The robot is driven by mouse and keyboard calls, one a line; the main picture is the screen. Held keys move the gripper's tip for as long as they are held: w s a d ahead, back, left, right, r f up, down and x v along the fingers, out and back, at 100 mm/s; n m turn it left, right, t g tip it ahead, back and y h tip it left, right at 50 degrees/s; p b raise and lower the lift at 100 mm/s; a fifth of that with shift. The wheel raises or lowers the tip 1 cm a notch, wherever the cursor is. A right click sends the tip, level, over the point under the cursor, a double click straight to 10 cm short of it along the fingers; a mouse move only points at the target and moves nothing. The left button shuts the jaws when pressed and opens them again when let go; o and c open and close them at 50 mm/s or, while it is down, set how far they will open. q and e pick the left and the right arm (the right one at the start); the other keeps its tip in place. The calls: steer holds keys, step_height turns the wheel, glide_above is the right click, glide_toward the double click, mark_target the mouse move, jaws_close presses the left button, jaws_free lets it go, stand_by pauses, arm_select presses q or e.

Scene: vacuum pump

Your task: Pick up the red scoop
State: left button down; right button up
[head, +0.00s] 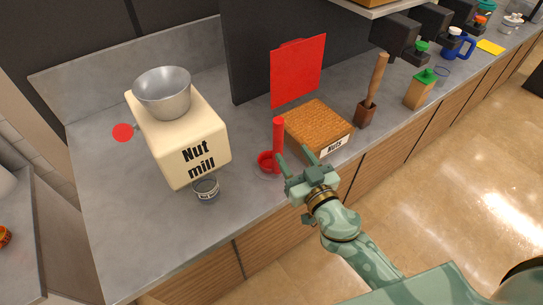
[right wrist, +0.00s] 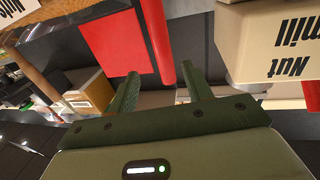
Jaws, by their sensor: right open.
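The red scoop (head: 278,145) stands with its handle upright on the grey counter, beside the nuts box; its round red bowl is at the foot of the handle. My right gripper (head: 293,156) is open, just right of the scoop in the head view, with its fingers pointing toward the handle. In the right wrist view, the red handle (right wrist: 160,45) shows between and beyond the two open fingers (right wrist: 164,88). The gripper does not hold it, and the scoop's bowl is not visible there. My left gripper is not in view.
The nuts box (head: 318,122) stands close right of the scoop, with a red panel (head: 298,72) upright behind. The cream nut mill (head: 182,140) with its metal bowl stands left, a small glass cup (head: 206,189) before it. Counter is clear between mill and scoop.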

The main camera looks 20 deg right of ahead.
mark_target(280, 141)
steer(key=w, duration=0.2)
steer(key=w+a, duration=0.1)
steer(key=w, duration=0.2)
steer(key=w+p, duration=0.1)
steer(key=w, duration=0.2)
steer(key=shift+w+a+f, duration=0.2)
steer(key=shift+a, duration=0.2)
jaws_close()
